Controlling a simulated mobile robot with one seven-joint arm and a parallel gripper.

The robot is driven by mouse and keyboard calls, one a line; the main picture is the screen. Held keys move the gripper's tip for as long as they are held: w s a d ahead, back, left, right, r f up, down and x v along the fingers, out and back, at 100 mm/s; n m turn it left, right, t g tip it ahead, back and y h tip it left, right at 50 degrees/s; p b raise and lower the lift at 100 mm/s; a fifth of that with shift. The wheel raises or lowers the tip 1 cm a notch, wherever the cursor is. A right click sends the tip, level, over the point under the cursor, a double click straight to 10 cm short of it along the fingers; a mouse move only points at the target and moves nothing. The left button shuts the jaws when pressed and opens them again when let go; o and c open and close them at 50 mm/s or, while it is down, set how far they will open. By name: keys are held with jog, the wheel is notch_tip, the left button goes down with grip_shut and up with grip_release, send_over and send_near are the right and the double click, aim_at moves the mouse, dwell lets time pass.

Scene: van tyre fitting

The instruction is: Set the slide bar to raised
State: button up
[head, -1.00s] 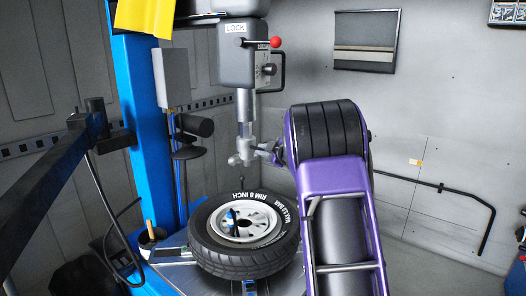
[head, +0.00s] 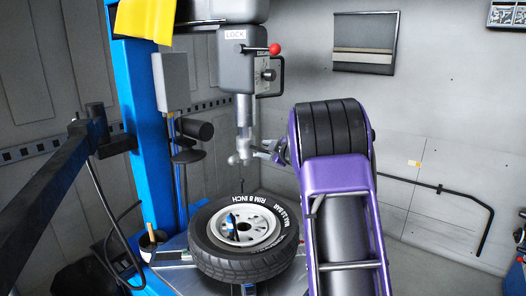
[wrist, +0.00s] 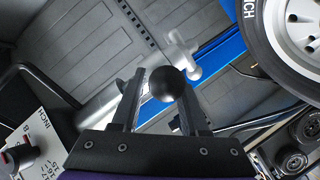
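The slide bar (head: 244,112) is a silver vertical bar below the grey housing (head: 239,65) marked LOCK. A silver foot (head: 240,157) is at its lower end, above the tyre (head: 248,262). My gripper (head: 264,149) is just right of the foot in the head view; contact cannot be told there. In the wrist view my gripper (wrist: 162,92) has its two dark fingers apart, with a black ball knob (wrist: 167,83) between their tips. A gap shows left of the knob; the right finger is close to it. What the knob is fixed to is hidden.
A red-knobbed lever (head: 275,49) and a black handle (head: 281,76) stick out right of the housing. The blue column (head: 145,120) stands left. A dark arm (head: 55,190) crosses the left side. Open floor and wall lie right.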

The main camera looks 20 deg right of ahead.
jog(key=shift+a+f, duration=0.1)
jog(key=shift+a, duration=0.1)
jog(key=v, duration=1.7)
jog(key=shift+s, duration=0.2)
jog(key=shift+d, duration=0.15)
